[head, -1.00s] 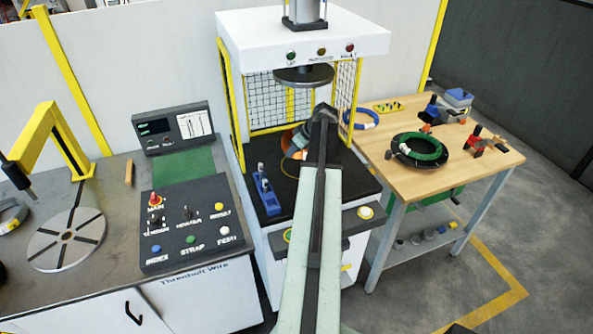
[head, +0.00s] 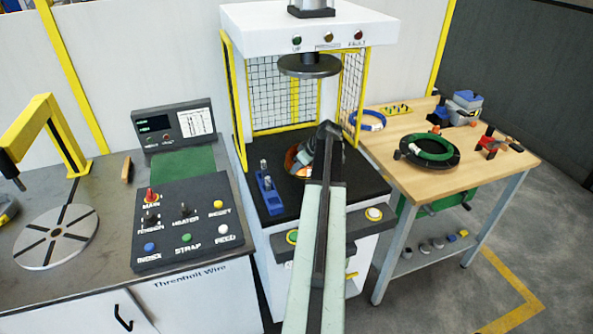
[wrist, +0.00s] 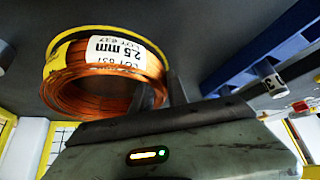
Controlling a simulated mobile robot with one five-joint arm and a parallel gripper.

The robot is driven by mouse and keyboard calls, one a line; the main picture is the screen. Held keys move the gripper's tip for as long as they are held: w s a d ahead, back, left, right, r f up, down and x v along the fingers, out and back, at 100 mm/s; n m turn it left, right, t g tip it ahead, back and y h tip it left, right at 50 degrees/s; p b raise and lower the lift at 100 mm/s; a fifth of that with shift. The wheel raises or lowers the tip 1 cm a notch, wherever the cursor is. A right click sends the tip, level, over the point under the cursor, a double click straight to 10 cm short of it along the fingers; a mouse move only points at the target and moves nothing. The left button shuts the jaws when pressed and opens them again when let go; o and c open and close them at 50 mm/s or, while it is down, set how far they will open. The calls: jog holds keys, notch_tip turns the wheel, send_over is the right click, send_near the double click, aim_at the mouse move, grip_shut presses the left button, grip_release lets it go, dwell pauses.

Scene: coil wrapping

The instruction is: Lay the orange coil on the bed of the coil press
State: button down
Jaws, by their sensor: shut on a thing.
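The orange coil (head: 291,159) is over the black bed (head: 350,183) of the coil press, under the raised round press plate (head: 309,67). My gripper (head: 307,155) is at its right side, and my arm partly hides both. In the wrist view the copper-orange coil (wrist: 85,88) carries a white "2.5 mm" label and a yellow band. My gripper (wrist: 175,92) is shut on the coil's edge there. The coil looks close to the bed, but I cannot tell whether it touches.
A blue device (head: 268,194) stands on the bed's left front, also in the wrist view (wrist: 245,50). Yellow mesh guards (head: 284,100) flank the press. A wooden table (head: 475,165) at right holds a green coil (head: 434,147) and a blue coil (head: 369,120). A control panel (head: 185,235) is left.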

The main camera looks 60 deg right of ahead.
jog(key=shift+f, duration=0.1)
jog(key=c, duration=1.3)
grip_release()
jog(key=shift+s+r+p, duration=0.15)
jog(key=shift+r+p, duration=0.2)
jog(key=shift+r, duration=0.2)
jog(key=p+v, duration=0.9)
jog(key=v, duration=0.2)
jog(key=shift+a, duration=0.1)
